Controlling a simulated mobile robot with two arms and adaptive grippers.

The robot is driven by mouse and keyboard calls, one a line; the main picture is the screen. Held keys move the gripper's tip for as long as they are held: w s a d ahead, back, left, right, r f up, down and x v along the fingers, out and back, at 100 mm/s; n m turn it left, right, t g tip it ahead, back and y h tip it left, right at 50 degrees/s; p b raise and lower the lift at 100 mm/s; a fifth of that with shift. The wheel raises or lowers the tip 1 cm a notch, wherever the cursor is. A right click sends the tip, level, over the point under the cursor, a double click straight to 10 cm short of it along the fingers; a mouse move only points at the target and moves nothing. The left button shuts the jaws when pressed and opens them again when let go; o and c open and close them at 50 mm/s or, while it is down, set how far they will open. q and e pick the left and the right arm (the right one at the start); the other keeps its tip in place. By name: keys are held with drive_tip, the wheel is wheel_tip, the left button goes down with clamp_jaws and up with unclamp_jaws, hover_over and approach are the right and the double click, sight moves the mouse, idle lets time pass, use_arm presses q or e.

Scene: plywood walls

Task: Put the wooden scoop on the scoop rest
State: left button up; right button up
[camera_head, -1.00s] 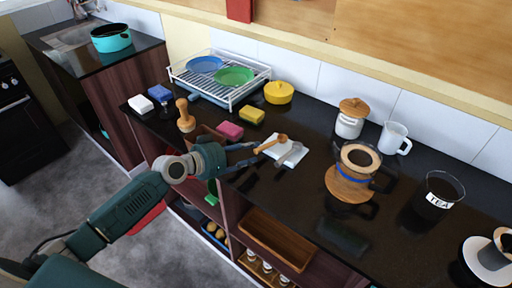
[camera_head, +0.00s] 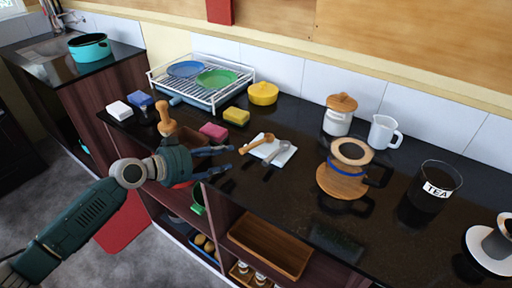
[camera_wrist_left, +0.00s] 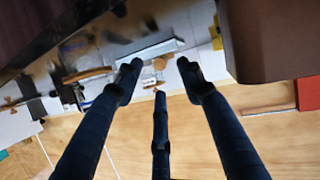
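The wooden scoop (camera_head: 257,143) lies on the left part of the white scoop rest (camera_head: 287,155) in the head view. Its bowl is toward the back and its handle reaches past the rest's left edge. A grey spoon-like utensil (camera_head: 275,152) lies beside it on the same rest. My left gripper (camera_head: 229,160) is open and empty, just left of the handle's end and apart from it. In the left wrist view its fingers (camera_wrist_left: 158,78) are spread with nothing between them. My right gripper is not in view.
Pink (camera_head: 213,132) and yellow (camera_head: 236,116) sponges lie behind the gripper. A wooden-lidded jar (camera_head: 339,118), a white mug (camera_head: 383,132), a coffee pot on a wooden base (camera_head: 347,170) and a tea glass (camera_head: 431,190) stand to the right. Open shelves are below the counter.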

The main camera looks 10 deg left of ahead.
sight(242, 149)
use_arm(q)
drive_tip(key=x, duration=0.3)
drive_tip(key=shift+r, duration=0.1)
drive_tip(key=shift+w+d+p, duration=0.25)
drive_tip(key=shift+w+p, duration=0.1)
drive_tip(key=shift+p, duration=0.2)
drive_tip(key=x, duration=0.1)
drive_tip(key=p+x, duration=0.1)
drive_tip(key=x, duration=0.1)
drive_tip(key=shift+w+d+r+p, duration=0.15)
drive_tip(key=shift+w+d+p, duration=0.1)
drive_tip(key=shift+p, duration=0.05)
drive_tip(key=shift+w+d+f, duration=0.3)
drive_tip(key=shift+w+f, duration=0.05)
drive_tip(key=shift+a, duration=0.1)
drive_tip(key=shift+s, duration=0.1)
clamp_jaws()
